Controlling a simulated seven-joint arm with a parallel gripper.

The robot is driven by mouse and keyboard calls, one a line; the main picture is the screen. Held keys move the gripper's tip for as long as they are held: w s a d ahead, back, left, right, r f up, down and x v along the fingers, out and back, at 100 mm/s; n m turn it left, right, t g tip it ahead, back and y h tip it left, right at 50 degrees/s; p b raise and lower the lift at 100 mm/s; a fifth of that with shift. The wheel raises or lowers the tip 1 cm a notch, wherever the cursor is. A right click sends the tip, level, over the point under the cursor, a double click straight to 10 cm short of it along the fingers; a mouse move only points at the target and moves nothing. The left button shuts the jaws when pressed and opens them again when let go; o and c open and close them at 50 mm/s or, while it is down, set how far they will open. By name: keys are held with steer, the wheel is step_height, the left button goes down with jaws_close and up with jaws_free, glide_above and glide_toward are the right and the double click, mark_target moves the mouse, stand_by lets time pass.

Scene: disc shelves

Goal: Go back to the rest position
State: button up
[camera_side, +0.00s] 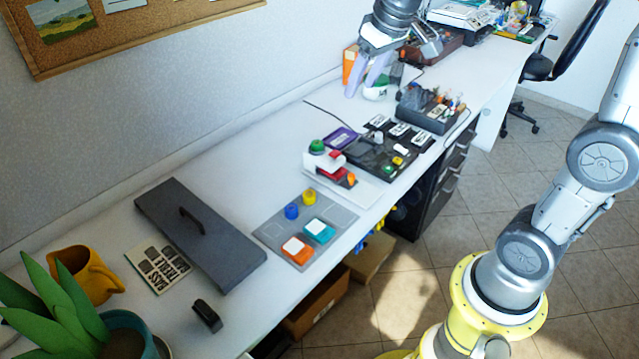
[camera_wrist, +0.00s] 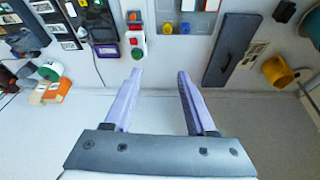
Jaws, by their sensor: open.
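My gripper (camera_side: 362,86) is raised over the back of the long white table (camera_side: 235,158) in the side view. Its two pale purple fingers are apart with nothing between them. In the wrist view, my gripper (camera_wrist: 159,74) shows both fingers spread over bare white surface, with the table's objects beyond the tips. No rest position is marked in either view.
A grey board (camera_side: 270,233) carries blue, yellow, orange and teal pieces. A dark panel with a handle (camera_side: 200,232), a red-and-white device with a green knob (camera_side: 318,160), a black tray (camera_side: 375,160) and a yellow mug (camera_side: 85,275) stand along the table.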

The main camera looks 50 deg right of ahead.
steer(key=s+a+r+n+t, duration=0.1)
steer(key=s+a, duration=0.1)
steer(key=s, duration=0.5)
steer(key=s+a+r+t, duration=0.1)
steer(key=s+a, duration=0.2)
steer(key=s, duration=0.3)
steer(key=s+f, duration=0.6)
steer(key=s, duration=0.1)
steer(key=shift+s+a+f+g+y, duration=0.25)
steer(key=shift+s+a+g+y, duration=0.05)
stand_by(0.5)
